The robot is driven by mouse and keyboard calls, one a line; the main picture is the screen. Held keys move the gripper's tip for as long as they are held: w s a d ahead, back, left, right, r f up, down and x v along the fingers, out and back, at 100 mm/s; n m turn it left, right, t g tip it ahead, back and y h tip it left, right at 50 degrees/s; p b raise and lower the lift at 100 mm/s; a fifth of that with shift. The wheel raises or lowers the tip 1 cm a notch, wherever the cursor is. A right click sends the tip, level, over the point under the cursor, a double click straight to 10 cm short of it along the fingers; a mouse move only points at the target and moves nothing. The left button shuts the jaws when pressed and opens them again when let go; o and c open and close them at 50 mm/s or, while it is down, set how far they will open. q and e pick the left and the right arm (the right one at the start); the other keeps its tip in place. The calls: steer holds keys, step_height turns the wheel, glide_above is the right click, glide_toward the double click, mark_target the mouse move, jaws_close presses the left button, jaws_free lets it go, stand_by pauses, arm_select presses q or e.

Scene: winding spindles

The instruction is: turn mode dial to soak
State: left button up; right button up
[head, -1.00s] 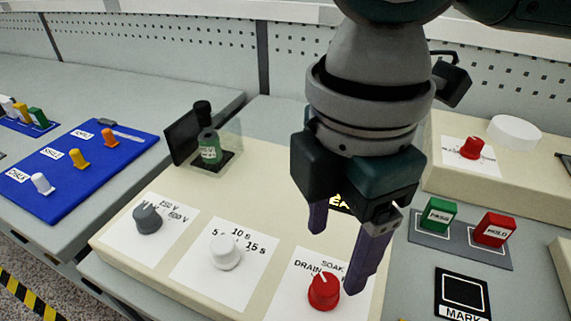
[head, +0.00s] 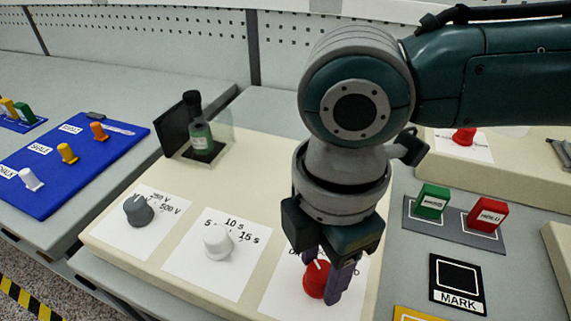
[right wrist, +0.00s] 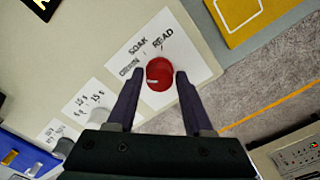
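The red mode dial (head: 314,281) sits on a white label card (head: 280,292) at the near end of the cream panel. In the right wrist view the dial (right wrist: 159,72) has the words DRAIN, SOAK and READ around it. Its white pointer mark lies on the DRAIN side. My right gripper (head: 321,276) points down over the dial, purple fingers apart. In the right wrist view the gripper (right wrist: 158,77) has one finger on each side of the dial, with small gaps showing. In the head view the arm hides part of the card's lettering. My left gripper is out of view.
A white dial (head: 217,241) and a grey dial (head: 139,209) stand left on the same panel. A green bottle (head: 200,133) stands behind them. Green (head: 432,200) and red (head: 487,215) blocks and a black MARK pad (head: 458,283) lie to the right.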

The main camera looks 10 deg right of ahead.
jaws_close()
stand_by(0.3)
steer(key=shift+r+m+p, duration=0.2)
steer(key=shift+m+p, duration=0.6)
steer(key=shift+p, duration=0.2)
steer(key=shift+m+p, duration=1.1)
steer(key=shift+p, duration=0.05)
steer(key=m+p, duration=0.2)
steer(key=m, duration=0.1)
steer(key=shift+f+m+p, duration=0.15)
steer(key=shift+m+p, duration=0.45)
steer(key=shift+m, duration=0.3)
